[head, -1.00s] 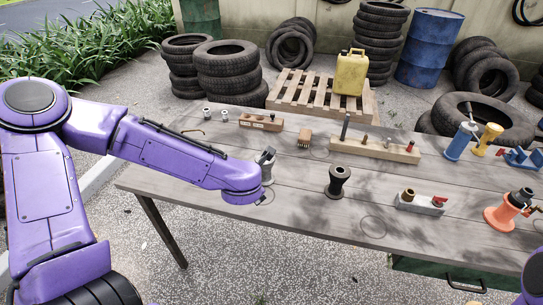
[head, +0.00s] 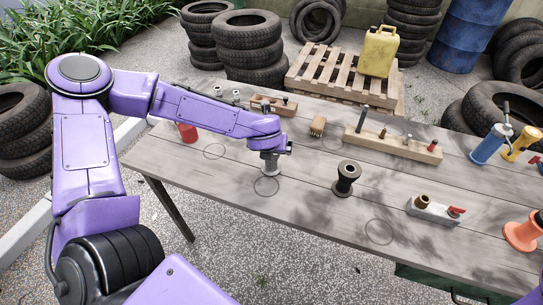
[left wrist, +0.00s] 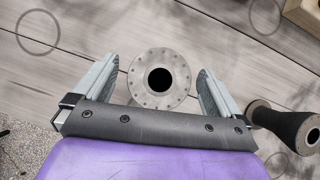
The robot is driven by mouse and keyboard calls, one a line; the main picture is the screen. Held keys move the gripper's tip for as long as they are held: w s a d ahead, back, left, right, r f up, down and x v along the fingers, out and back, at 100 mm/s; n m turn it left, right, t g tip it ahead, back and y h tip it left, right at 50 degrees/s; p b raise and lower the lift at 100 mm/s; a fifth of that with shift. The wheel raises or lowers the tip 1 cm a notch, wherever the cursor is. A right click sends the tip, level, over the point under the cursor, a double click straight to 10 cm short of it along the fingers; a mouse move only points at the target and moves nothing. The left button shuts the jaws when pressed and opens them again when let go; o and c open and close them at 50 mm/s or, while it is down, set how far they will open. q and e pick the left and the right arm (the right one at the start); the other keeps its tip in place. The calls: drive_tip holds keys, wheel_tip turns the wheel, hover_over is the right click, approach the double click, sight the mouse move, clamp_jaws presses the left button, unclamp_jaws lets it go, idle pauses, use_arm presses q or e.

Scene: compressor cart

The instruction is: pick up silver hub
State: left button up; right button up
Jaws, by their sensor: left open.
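The silver hub (head: 270,163) stands upright on the table, beneath my left gripper in the head view. In the left wrist view the hub (left wrist: 160,77) shows from above as a round grey flange with a ring of small holes and a dark centre bore. My left gripper (head: 276,150) is open, with one finger on each side of the hub and visible gaps between. The hub's lower part is mostly hidden from above by its flange. My right gripper is not in view.
A black spool-shaped hub (head: 346,178) stands close by on the right. A red cylinder (head: 187,132) is at the left, partly behind my arm. The table front near the drawn circles is clear.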

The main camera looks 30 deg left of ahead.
use_arm(q)
drive_tip(key=shift+w+a+f, duration=0.1)
drive_tip(key=shift+w+f, duration=0.1)
drive_tip(key=shift+f, duration=0.1)
drive_tip(key=c, duration=1.4)
drive_tip(key=shift+r, duration=0.1)
